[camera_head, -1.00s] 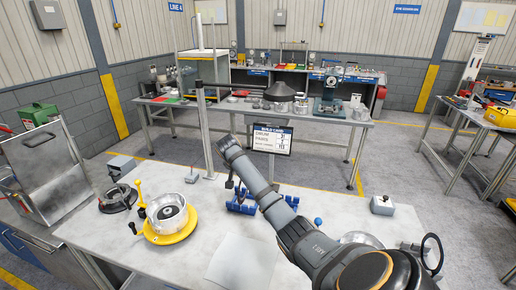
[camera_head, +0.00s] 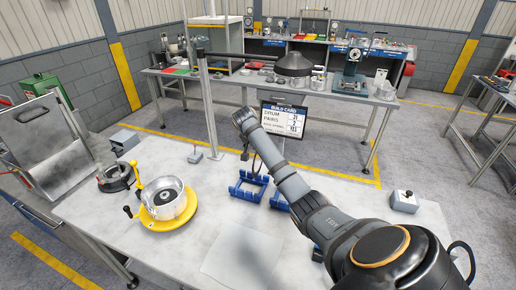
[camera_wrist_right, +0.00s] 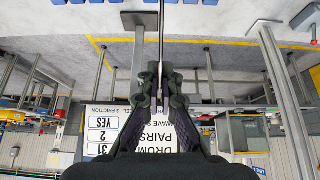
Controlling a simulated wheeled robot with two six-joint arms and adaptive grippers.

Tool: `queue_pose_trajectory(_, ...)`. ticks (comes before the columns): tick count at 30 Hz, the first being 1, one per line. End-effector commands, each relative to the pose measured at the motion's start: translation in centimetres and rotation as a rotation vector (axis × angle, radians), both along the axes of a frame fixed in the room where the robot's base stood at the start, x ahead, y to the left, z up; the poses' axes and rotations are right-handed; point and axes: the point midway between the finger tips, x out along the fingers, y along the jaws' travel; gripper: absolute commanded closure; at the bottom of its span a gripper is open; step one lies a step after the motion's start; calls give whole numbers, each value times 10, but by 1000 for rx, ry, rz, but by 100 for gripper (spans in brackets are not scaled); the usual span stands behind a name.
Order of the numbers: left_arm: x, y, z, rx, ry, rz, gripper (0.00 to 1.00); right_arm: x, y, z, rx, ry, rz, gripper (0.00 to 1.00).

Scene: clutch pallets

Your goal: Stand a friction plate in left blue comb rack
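The left blue comb rack (camera_head: 248,187) stands on the bench with its slots up. A second blue comb rack (camera_head: 281,201) is just right of it, partly hidden by my right arm. My right gripper (camera_head: 245,154) hangs down above and behind the left rack, small and dark in the head view. In the right wrist view its fingers (camera_wrist_right: 161,98) are closed on a thin grey friction plate (camera_wrist_right: 161,45), seen edge-on. Blue rack parts (camera_wrist_right: 85,2) show at that view's top edge, apart from the plate. My left gripper is out of view.
A metal drum on a yellow turning base (camera_head: 166,205) with handles stands at the left. A build card display (camera_head: 284,120) stands behind the racks. A grey box with a knob (camera_head: 404,201) is at the right. A pale sheet (camera_head: 240,258) lies at the front.

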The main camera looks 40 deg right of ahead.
Motion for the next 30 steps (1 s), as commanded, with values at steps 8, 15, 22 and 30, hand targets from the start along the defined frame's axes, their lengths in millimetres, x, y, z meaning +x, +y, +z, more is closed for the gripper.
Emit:
queue_pose_trajectory(8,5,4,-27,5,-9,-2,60,0,0,-25,0,-1,1,100)
queue_pose_trajectory(15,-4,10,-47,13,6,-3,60,0,0,-43,0,-1,1,100)
queue_pose_trajectory(22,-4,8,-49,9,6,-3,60,0,1,-58,1,0,0,100)
queue_pose_trajectory(30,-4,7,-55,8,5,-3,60,0,1,-81,0,0,1,100)
